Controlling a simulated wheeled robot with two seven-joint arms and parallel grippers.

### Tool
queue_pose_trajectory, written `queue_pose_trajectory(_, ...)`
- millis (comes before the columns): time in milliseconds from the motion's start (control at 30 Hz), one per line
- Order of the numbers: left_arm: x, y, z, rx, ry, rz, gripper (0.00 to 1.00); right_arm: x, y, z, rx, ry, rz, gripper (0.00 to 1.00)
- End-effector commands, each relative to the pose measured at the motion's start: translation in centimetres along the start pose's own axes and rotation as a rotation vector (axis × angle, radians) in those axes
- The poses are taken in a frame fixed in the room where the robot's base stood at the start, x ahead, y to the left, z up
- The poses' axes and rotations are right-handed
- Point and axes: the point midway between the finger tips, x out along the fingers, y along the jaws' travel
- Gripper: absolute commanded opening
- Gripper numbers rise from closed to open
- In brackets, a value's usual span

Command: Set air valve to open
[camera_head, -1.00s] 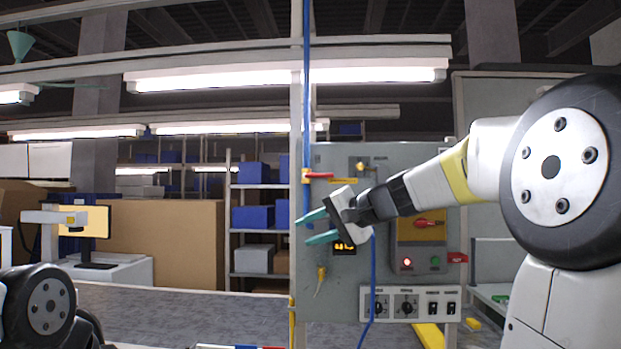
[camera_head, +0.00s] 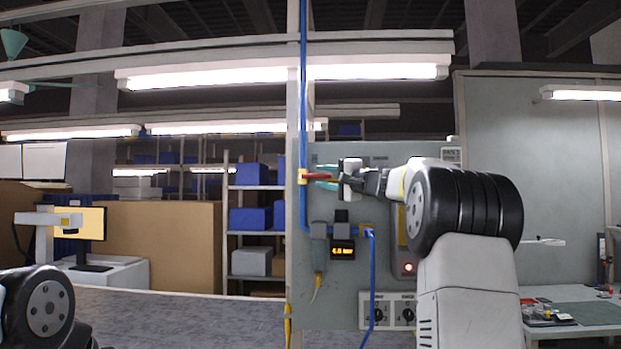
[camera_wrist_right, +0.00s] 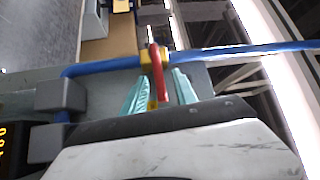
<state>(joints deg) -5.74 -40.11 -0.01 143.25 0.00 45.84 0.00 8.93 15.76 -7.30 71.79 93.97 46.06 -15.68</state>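The air valve has a yellow body (camera_head: 303,176) on the vertical blue air line (camera_head: 304,110). Its red lever (camera_head: 317,176) points right, across the line. In the right wrist view the red lever (camera_wrist_right: 154,68) and yellow body (camera_wrist_right: 145,57) also show. My right gripper (camera_head: 324,178) is at the lever, with one teal finger above it and one below. In the right wrist view my right gripper (camera_wrist_right: 160,76) is open around the lever, with narrow gaps seeming to show at both sides. My left gripper is out of view.
The grey panel (camera_head: 385,275) behind carries a lit display (camera_head: 342,250), a grey hanging device (camera_head: 319,248) and knobs (camera_head: 378,314). A blue hose (camera_head: 371,285) hangs down its front. Shelves with blue bins (camera_head: 250,218) stand further back.

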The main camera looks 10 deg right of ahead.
Motion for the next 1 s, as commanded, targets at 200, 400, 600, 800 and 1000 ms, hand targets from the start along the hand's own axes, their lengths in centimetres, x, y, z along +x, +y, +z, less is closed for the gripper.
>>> queue_pose_trajectory(200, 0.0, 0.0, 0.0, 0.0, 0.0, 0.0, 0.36, 0.53, 0.02, 0.05, -0.001, -0.001, 0.0, 0.34)
queue_pose_trajectory(400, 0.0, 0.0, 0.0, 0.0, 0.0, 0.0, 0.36, 0.5, 0.02, 0.05, 0.0, -0.001, 0.001, 0.19)
queue_pose_trajectory(600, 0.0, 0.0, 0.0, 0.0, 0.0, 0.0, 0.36, 0.48, 0.03, 0.04, 0.0, 0.0, 0.001, 0.0)
queue_pose_trajectory(800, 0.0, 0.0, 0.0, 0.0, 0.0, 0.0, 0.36, 0.47, 0.05, 0.04, 0.0, 0.0, 0.001, 0.0)
queue_pose_trajectory(1000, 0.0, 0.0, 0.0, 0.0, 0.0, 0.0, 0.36, 0.47, 0.07, 0.04, 0.0, 0.0, 0.001, 0.0)
